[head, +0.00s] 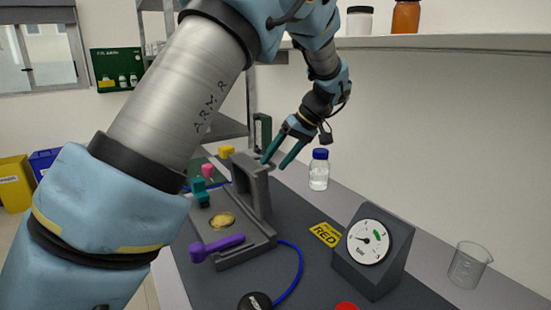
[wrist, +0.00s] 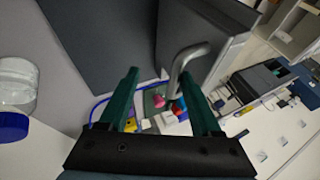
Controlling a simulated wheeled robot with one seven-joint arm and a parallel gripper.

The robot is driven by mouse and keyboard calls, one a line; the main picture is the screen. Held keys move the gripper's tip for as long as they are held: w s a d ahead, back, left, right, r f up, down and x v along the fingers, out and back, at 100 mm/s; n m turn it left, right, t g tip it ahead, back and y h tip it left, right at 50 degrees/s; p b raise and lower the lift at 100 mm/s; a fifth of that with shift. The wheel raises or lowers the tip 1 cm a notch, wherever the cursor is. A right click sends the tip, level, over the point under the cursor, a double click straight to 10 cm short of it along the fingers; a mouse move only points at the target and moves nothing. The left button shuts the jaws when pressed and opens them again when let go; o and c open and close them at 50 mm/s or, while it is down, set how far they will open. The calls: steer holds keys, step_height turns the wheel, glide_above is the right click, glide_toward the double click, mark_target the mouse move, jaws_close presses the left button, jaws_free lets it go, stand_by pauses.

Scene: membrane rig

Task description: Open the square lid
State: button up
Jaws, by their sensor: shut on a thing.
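The square lid (head: 256,190) is a grey slab standing raised on the grey rig (head: 245,255) in the head view. In the wrist view the lid (wrist: 212,30) is a grey plate at the top, with a bent metal handle (wrist: 183,68) on it. My gripper (head: 274,163) has green fingers and is at the lid's upper right side in the head view. In the wrist view my gripper (wrist: 160,95) has its fingers on either side of the handle's end and is shut on it. The exact contact is partly hidden.
A purple lever (head: 217,247) and a teal knob (head: 200,190) are on the rig. A pressure gauge (head: 368,243), a blue-capped bottle (head: 319,172) and a glass beaker (head: 468,265) stand to the right. A blue hose (head: 298,270) curves in front. A shelf (head: 440,42) overhangs the bench.

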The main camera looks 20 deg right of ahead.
steer(key=shift+d, duration=0.1)
steer(key=shift+r, duration=0.1)
steer(key=s+d+b, duration=0.3)
steer(key=s+d, duration=0.3)
steer(key=d, duration=0.4)
steer(key=shift+s+d+r+b, duration=0.3)
steer(key=shift+s+r+b, duration=0.05)
steer(key=shift+r, duration=0.05)
stand_by(0.3)
